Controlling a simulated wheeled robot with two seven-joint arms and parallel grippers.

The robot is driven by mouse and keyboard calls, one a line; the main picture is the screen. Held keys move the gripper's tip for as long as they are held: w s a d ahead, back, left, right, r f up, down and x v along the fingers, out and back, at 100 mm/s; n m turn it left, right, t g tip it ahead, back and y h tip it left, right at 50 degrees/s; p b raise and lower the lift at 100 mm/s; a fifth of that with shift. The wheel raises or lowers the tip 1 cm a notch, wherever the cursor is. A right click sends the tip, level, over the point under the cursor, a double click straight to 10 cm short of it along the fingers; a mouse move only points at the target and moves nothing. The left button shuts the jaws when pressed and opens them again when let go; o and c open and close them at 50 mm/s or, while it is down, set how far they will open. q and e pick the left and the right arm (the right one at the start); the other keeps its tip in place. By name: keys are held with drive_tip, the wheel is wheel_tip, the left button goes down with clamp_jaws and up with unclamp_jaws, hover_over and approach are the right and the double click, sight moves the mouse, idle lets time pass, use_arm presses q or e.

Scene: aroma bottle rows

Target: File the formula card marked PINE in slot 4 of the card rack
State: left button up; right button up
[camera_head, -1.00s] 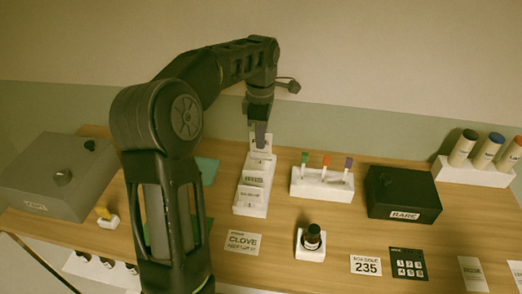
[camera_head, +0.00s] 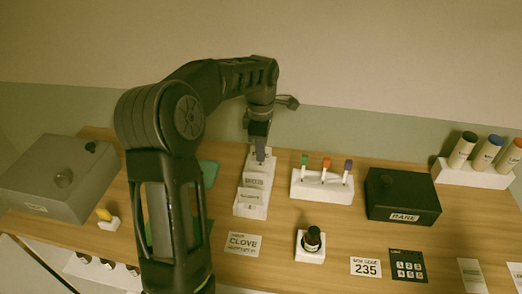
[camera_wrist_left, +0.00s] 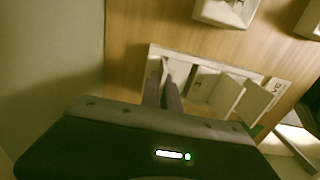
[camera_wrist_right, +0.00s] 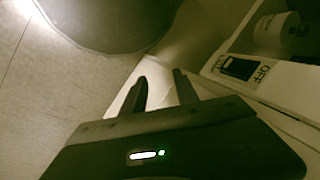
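The white card rack (camera_head: 250,210) stands mid-table, with several upright cards in it. My left gripper (camera_head: 260,158) is at its rear end, fingers pointing down and closed on a white formula card (camera_head: 252,157), whose marking I cannot read. The held card is low at the rearmost part of the rack; whether it is fully seated is hidden. In the left wrist view the fingers (camera_wrist_left: 162,85) are close together at the end of the rack (camera_wrist_left: 270,84). My right gripper (camera_wrist_right: 160,90) shows only in its wrist view, fingers apart and empty.
A white holder with coloured sticks (camera_head: 322,187) stands right of the rack, then a black box (camera_head: 402,195). A CLOVE card (camera_head: 243,245) lies in front. A dark bottle (camera_head: 312,239) stands in a white holder. A grey box (camera_head: 58,180) is at left.

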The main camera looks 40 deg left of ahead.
use_arm(q)
drive_tip(key=o, duration=0.4)
drive_tip(key=shift+r, duration=0.1)
